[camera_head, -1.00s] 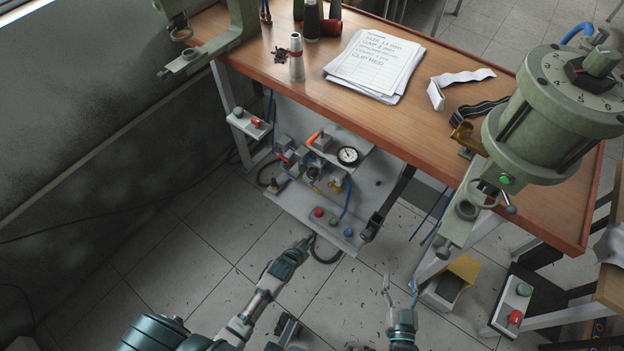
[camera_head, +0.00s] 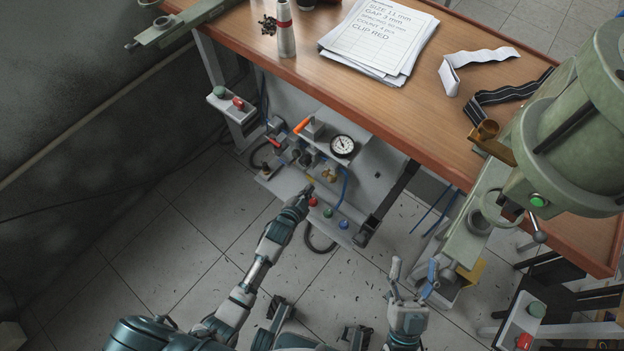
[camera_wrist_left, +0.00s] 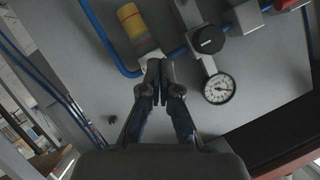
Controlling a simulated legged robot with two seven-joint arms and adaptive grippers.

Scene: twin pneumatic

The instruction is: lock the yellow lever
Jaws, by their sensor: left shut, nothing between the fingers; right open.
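The pneumatic panel below the table carries a small yellow-brass part (camera_head: 329,175), which I take for the yellow lever. An orange handle (camera_head: 302,126) sits higher on the panel. My left gripper (camera_head: 306,192) is just below these fittings; in the wrist view its fingertips (camera_wrist_left: 161,66) are together, empty, close to the yellow part's grey fitting. Contact cannot be told. My right gripper (camera_head: 412,275) is open and empty, low and right of the panel.
A round gauge (camera_head: 342,146) and a black knob (camera_wrist_left: 207,39) are beside the yellow part. Red, green and blue buttons (camera_head: 328,212) sit on the lower ledge. The wooden table (camera_head: 410,115) overhangs the panel. A green press (camera_head: 575,130) stands at the right.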

